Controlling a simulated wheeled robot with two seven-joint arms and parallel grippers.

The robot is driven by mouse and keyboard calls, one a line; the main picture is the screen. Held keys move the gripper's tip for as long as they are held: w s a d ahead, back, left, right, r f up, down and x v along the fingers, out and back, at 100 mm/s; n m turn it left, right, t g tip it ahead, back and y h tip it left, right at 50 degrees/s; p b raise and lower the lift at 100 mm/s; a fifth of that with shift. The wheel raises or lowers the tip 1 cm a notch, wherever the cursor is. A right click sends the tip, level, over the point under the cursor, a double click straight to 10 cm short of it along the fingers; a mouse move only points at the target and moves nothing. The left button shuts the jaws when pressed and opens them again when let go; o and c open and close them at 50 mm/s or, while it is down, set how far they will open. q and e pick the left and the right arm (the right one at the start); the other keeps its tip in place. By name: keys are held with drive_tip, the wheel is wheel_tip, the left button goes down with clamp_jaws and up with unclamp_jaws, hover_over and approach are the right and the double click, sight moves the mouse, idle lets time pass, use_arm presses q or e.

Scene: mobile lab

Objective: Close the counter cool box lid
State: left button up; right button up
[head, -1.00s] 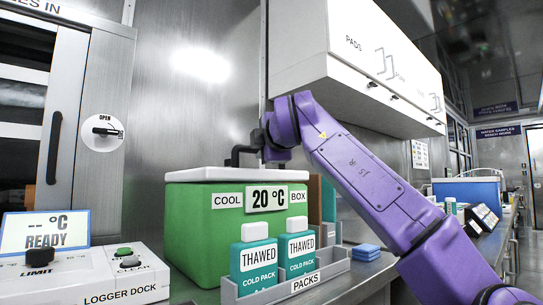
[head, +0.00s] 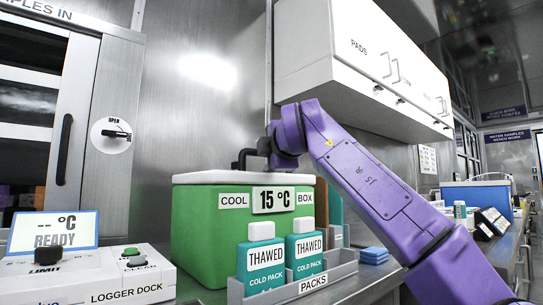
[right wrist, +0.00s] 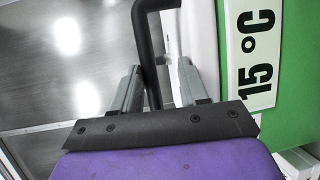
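The green counter cool box (head: 190,225) stands on the counter with its white lid (head: 225,178) lying flat on top, looking shut. Its front display (head: 273,200) reads 15 °C. A black bar handle (head: 240,158) rises at the lid. My right gripper (head: 264,150) is at this handle, partly hidden by my purple arm in the head view. In the right wrist view, the gripper's two grey fingers (right wrist: 158,75) stand apart on either side of the black handle (right wrist: 146,40), with gaps beside it. The gripper is open. My left gripper is not in view.
A rack (head: 335,275) with two thawed cold packs (head: 262,255) stands in front of the box. A logger dock (head: 95,275) is at left. White wall cabinets (head: 350,75) hang above my right arm. A blue box (head: 475,193) stands farther right.

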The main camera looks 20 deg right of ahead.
drive_tip(key=shift+s, duration=0.3)
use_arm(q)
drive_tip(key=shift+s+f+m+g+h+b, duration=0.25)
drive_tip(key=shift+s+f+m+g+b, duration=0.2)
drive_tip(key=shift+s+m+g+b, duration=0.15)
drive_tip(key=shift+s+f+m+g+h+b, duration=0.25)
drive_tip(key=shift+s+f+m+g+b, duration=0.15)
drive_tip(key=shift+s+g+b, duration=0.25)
use_arm(e)
drive_tip(key=s+r, duration=0.1)
drive_tip(key=s, duration=0.8)
drive_tip(key=shift+s+a, duration=0.4)
drive_tip(key=shift+a, duration=0.05)
drive_tip(key=shift+r, duration=0.1)
